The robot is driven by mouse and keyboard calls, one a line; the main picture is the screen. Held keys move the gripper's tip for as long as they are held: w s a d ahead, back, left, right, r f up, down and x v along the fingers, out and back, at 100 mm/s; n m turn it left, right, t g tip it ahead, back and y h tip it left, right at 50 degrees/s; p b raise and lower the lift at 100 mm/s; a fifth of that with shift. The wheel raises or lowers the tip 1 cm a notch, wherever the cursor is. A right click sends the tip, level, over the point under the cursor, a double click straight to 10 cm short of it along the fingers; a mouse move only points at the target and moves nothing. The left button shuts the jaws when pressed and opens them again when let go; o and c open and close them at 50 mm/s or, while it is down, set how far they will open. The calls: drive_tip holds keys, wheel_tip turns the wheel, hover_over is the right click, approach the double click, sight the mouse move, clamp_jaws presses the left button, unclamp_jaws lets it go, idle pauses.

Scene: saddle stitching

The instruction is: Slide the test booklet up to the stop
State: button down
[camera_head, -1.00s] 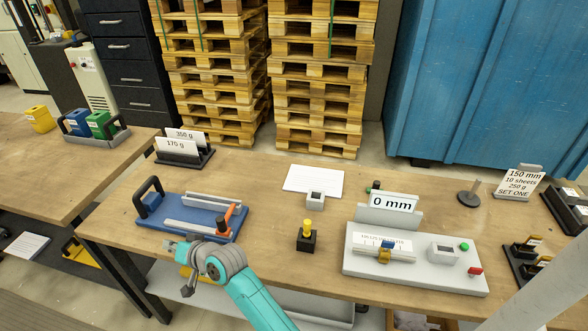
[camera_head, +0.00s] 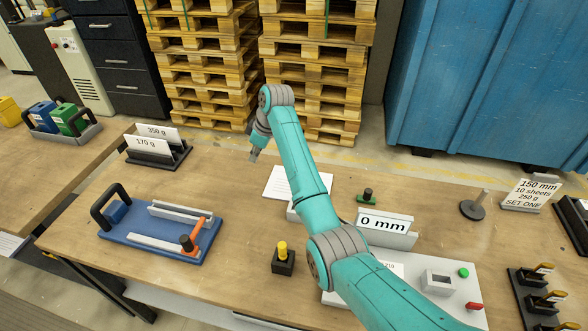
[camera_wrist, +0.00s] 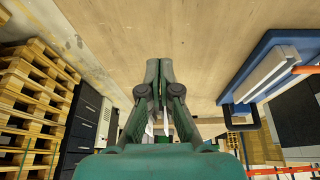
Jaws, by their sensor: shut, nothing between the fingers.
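A white booklet or sheet (camera_head: 281,182) lies flat on the table near its back edge, partly hidden by my arm. A pale block stands at its front edge, mostly covered by the arm. I cannot tell which part is the stop. My gripper (camera_head: 254,155) is up above the table, left of and behind the white sheet, pointing down. Its fingers (camera_wrist: 166,68) are shut and empty in the wrist view, apart from anything. The wrist view shows bare tabletop beyond the fingertips and no booklet.
A blue board (camera_head: 150,240) with grey rails and an orange lever lies at left. A black block with a yellow button (camera_head: 283,258) stands in front. The grey "0 mm" unit (camera_head: 385,226) and its base at right are partly behind my arm. Pallet stacks (camera_head: 205,70) stand behind the table.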

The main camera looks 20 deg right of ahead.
sight(252, 180)
drive_tip(key=shift+n+g, duration=0.3)
drive_tip(key=shift+g, duration=0.1)
drive_tip(key=x, duration=0.3)
drive_tip(key=d+x, duration=0.1)
drive_tip(key=x, duration=0.5)
drive_tip(key=shift+s+d+f, duration=0.2)
drive_tip(key=shift+d+f, duration=0.1)
drive_tip(key=shift+f, duration=0.2)
drive_tip(key=shift+s+d+r, duration=0.1)
drive_tip(key=shift+s+d, duration=0.2)
drive_tip(key=shift+d, duration=0.25)
drive_tip(key=shift+s+d, duration=0.9)
drive_tip(key=shift+d, duration=0.15)
drive_tip(key=shift+d, duration=0.1)
